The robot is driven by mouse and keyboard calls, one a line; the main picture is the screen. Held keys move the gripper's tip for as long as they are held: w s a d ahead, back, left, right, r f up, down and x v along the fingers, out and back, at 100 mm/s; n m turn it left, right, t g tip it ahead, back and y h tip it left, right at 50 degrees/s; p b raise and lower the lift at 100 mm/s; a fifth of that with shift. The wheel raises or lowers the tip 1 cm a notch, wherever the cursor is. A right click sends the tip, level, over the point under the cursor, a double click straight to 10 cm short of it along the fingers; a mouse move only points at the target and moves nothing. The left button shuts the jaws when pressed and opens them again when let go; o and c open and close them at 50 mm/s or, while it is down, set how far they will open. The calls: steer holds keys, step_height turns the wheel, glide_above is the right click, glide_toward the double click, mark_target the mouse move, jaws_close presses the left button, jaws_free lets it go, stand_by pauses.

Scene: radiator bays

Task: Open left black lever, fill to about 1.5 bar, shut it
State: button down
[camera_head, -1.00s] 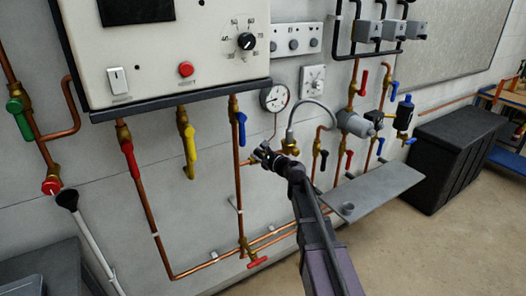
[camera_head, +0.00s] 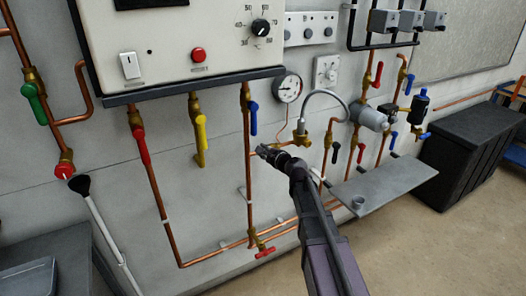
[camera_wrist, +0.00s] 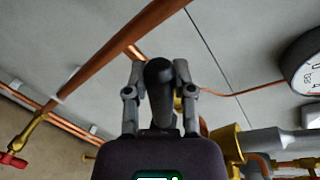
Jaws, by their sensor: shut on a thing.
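In the wrist view, the two fingers of my gripper (camera_wrist: 158,95) are shut on a black lever (camera_wrist: 158,74), one finger on each side. In the head view, my gripper (camera_head: 264,152) is just right of a vertical copper pipe and hides the lever. A brass valve body (camera_head: 301,137) under a looped grey hose (camera_head: 325,94) sits right of my gripper. The round pressure gauge (camera_head: 288,88) hangs above it; its needle is too small to read. In the wrist view the gauge (camera_wrist: 306,62) is cut off at the right edge.
A blue lever (camera_head: 253,118) and a yellow lever (camera_head: 200,138) hang under the boiler panel (camera_head: 190,50). Another black lever (camera_head: 335,152) is farther right. A red tap (camera_head: 265,252) is low on the pipes. A grey shelf (camera_head: 385,185) juts out right of my arm.

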steer(key=shift+c, duration=2.2)
jaws_free()
steer(key=shift+w, duration=0.1)
steer(key=shift+s+r, duration=0.1)
steer(key=shift+s, duration=0.35)
steer(key=s+d+f+n+g+h+p, duration=0.1)
steer(key=s+d+f+n+g+p, duration=0.1)
steer(key=s+f+n+g, duration=0.35)
steer(key=s+d+f+n+g+h+p, duration=0.1)
steer(key=s+f+n+g, duration=0.1)
steer(key=s+n, duration=0.65)
steer(key=s+d+f+n+g+h, duration=0.2)
steer(key=s+d, duration=0.3)
steer(key=s, duration=0.3)
steer(key=s+d+f+n+g+h+p, duration=0.1)
steer(key=s+d+g+h, duration=0.3)
steer(key=s, duration=0.4)
steer(key=shift+s+d+f+n+h, duration=0.2)
steer(key=shift+d+f+n+h, duration=0.25)
steer(key=shift+d+n, duration=0.35)
